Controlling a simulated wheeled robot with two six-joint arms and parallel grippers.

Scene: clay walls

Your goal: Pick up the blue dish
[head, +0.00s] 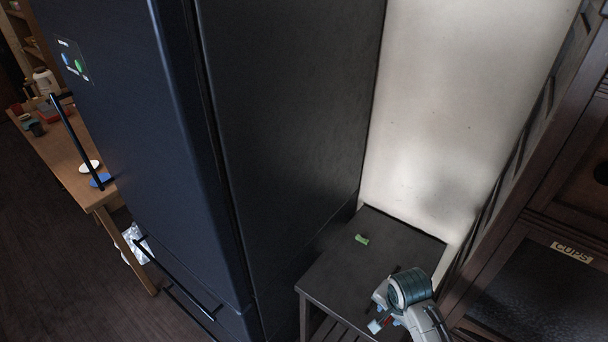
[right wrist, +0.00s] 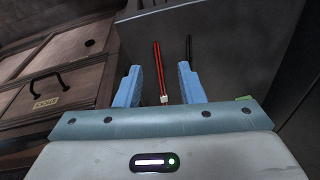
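A flat blue dish (head: 101,181) lies near the front end of the wooden table at the left in the head view, beside a white dish (head: 89,167). The fridge partly covers that side of the table. My right gripper (head: 380,324) is above the dark side table, far from the blue dish. My left gripper is not in view.
A tall dark fridge (head: 110,90) stands between my right arm and the wooden table (head: 62,160). A small green item (head: 362,239) lies on the dark side table (head: 335,270). A wooden cabinet labelled CUPS (head: 530,250) stands at the right. Floor (head: 50,260) is open at the lower left.

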